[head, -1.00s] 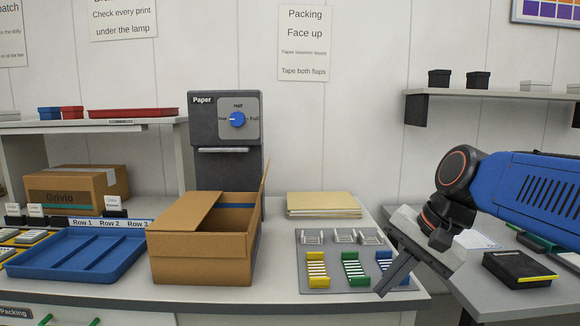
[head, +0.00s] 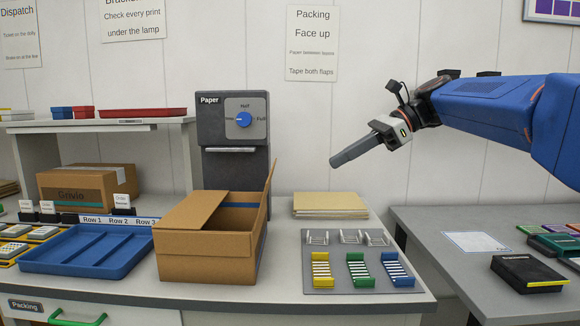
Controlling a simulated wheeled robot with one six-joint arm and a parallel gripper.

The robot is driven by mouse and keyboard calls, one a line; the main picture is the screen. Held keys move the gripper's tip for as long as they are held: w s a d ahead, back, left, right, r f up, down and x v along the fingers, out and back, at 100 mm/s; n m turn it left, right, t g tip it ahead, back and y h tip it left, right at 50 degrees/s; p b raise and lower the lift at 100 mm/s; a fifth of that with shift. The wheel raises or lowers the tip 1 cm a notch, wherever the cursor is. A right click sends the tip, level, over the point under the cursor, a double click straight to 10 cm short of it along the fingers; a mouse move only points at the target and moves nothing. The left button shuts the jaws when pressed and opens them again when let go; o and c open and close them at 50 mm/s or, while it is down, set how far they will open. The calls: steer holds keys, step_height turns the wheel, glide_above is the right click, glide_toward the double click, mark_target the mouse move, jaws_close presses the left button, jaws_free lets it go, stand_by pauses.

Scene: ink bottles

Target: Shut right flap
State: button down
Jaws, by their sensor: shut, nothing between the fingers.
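An open cardboard box (head: 206,258) stands on the white bench. Its left flap (head: 198,211) lies folded inward over the left part of the opening. Its right flap (head: 268,190) stands up, tilted a little outward to the right, and is seen nearly edge-on. The dark inside shows between the flaps.
A dark paper dispenser (head: 233,132) stands behind the box. A blue tray (head: 85,250) is close on its left. A stack of tan folders (head: 330,205) and a grey mat (head: 318,236) with coloured clips lie to its right. The air between gripper and flap is clear.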

steer(key=w+a+f, duration=0.1)
steer(key=a+f, duration=0.1)
steer(key=a, duration=1)
steer(key=shift+w+a+m, duration=0.3)
steer(key=shift+w+a, duration=0.05)
steer(key=shift+f, duration=0.1)
steer(key=shift+a, duration=0.1)
